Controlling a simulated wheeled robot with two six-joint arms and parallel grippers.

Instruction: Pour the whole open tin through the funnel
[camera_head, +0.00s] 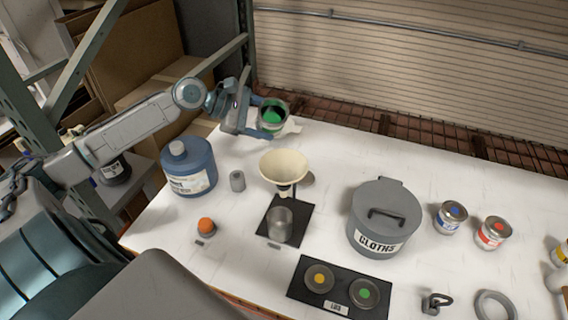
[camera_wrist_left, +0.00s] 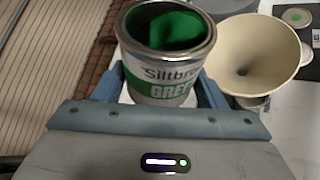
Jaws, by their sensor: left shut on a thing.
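The open tin (camera_head: 271,114) holds green paint and is in my left gripper (camera_head: 262,128), above the back left of the table. In the left wrist view the tin (camera_wrist_left: 165,75) has a green label, and the fingers of my left gripper (camera_wrist_left: 160,95) are on both sides of it. A clear grey cup (camera_head: 279,225) stands below the funnel on a black mat (camera_head: 299,237). My right gripper is not visible.
A blue jug (camera_head: 188,168) stands left of the funnel, with a small grey cylinder (camera_head: 237,181) between. A grey CLOTHS bin (camera_head: 384,219) is on the right. A black LIDS tray (camera_head: 339,289) is in front. Closed tins (camera_head: 450,217) stand farther right.

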